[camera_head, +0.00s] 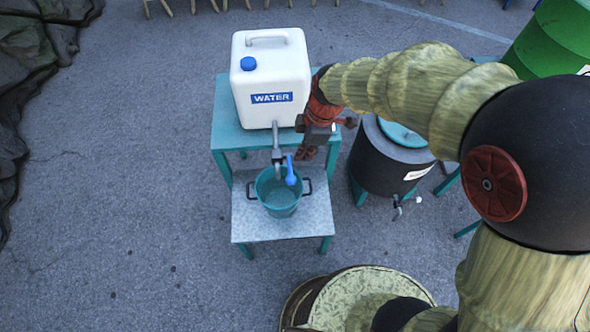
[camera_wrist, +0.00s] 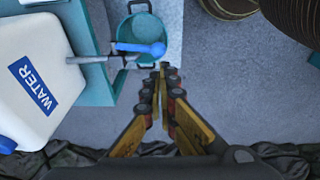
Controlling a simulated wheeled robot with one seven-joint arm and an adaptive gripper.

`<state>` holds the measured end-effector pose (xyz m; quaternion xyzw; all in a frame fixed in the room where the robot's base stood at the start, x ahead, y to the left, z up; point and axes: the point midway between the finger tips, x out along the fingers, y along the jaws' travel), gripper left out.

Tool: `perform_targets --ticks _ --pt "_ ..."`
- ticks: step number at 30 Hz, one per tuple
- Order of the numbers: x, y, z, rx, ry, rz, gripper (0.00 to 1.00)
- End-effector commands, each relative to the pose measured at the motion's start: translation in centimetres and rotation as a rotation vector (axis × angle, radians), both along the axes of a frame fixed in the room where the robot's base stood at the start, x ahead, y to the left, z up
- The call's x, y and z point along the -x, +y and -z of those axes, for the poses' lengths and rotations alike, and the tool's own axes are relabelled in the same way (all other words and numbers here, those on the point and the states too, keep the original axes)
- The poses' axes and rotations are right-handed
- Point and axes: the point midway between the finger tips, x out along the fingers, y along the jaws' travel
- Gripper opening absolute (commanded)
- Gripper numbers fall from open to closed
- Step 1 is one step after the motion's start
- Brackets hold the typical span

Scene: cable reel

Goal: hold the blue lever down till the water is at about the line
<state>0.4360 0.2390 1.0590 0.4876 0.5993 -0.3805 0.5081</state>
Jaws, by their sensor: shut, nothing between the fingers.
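The white water container (camera_head: 270,75) with a blue cap stands on the upper shelf of a teal stand. A grey tap at its front carries the blue lever (camera_head: 291,172), which hangs over the teal pot (camera_head: 280,198). The lever also shows in the wrist view (camera_wrist: 150,48). Some water seems to be in the pot; the line and exact level are too small to make out. My gripper (camera_head: 304,155) is beside the tap, on its right. In the wrist view my gripper (camera_wrist: 162,68) is shut and empty, its tips just short of the lever, apparently apart from it.
The pot stands on the pale lower shelf (camera_head: 310,222) of the stand. A black barrel (camera_head: 375,165) with a small tap is close on the right. A green barrel (camera_head: 555,40) is at the upper right, and dark rocks (camera_head: 30,70) are at the left. Open pavement lies left of the stand.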

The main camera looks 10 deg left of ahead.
Motion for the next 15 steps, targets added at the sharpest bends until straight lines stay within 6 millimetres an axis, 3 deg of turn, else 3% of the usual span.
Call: perform_targets --ticks 5,15 --pt "0.1 0.3 1.9 0.002 0.004 -0.001 0.00" --pt "0.2 1.6 8.3 0.002 0.004 -0.001 0.00"
